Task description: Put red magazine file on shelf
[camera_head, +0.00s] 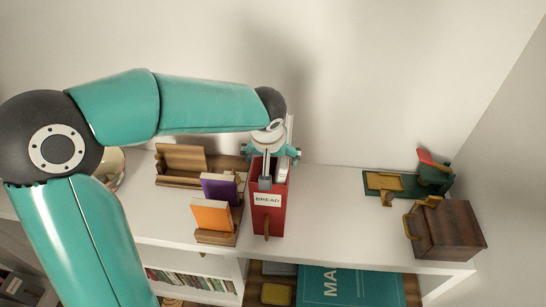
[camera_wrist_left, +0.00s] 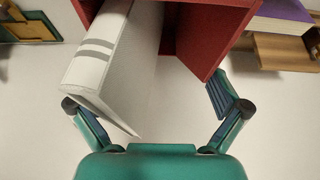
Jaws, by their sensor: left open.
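The red magazine file (camera_head: 268,222) stands upright on the white shelf top, with a label reading BREAD on its front. In the left wrist view its red wall (camera_wrist_left: 207,42) shows at the top, and a white book or folder (camera_wrist_left: 98,60) with grey bands stands inside it. My left gripper (camera_head: 270,160) is over the back part of the file. In the wrist view the gripper (camera_wrist_left: 155,108) is open, its fingers spread to either side of the white book and the red wall. I cannot tell whether a finger touches the file. My right gripper is not in view.
Left of the file are a wooden rack (camera_head: 182,160), a purple book (camera_head: 218,189) and an orange book (camera_head: 212,216) on a wooden holder. At right are a wooden box (camera_head: 450,230) and a green holder (camera_head: 437,178). Shelf top between file and box is clear. Compartments below hold a teal box (camera_head: 350,288).

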